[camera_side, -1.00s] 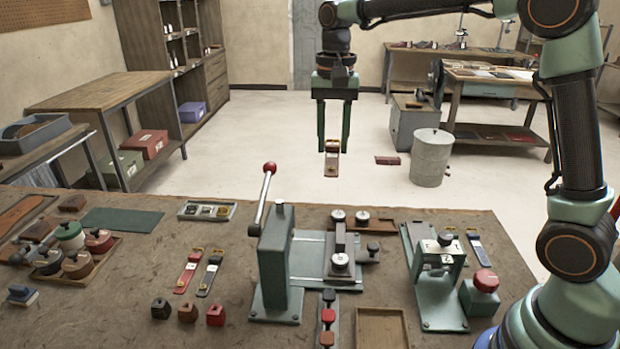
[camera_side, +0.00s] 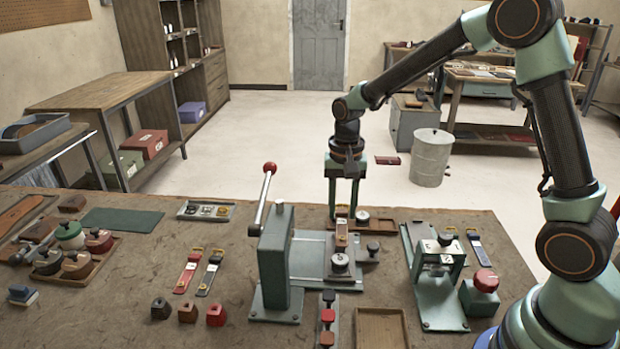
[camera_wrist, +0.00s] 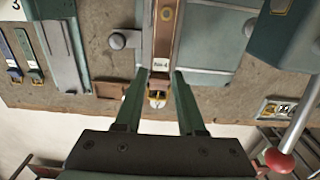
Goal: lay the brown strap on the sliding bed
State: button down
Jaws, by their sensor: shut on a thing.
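The brown strap (camera_side: 341,238), with a brass buckle and a white label, hangs from my gripper (camera_side: 343,212). In the wrist view the strap (camera_wrist: 168,38) runs lengthwise away from the fingers, over the narrow sliding bed (camera_wrist: 147,35). My gripper (camera_wrist: 160,76) is shut on the strap's buckle end, with the buckle between the fingers. In the side view the strap is over the sliding bed (camera_side: 354,250) in the middle of the bench. I cannot tell whether its underside touches the bed. The strap and fingers hide part of the bed.
The green press (camera_side: 277,260) with its red-knobbed lever (camera_side: 269,168) stands just left of the bed. A smaller green press (camera_side: 437,260) is to the right. A red strap (camera_side: 187,274) and a dark strap (camera_side: 209,274) lie at left. Round knobs (camera_side: 362,216) stand near the bed.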

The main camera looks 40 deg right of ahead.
aim_at(342, 217)
jog(key=shift+f, duration=2.45)
jog(key=shift+f, duration=0.1)
jog(key=c, duration=0.5)
grip_release()
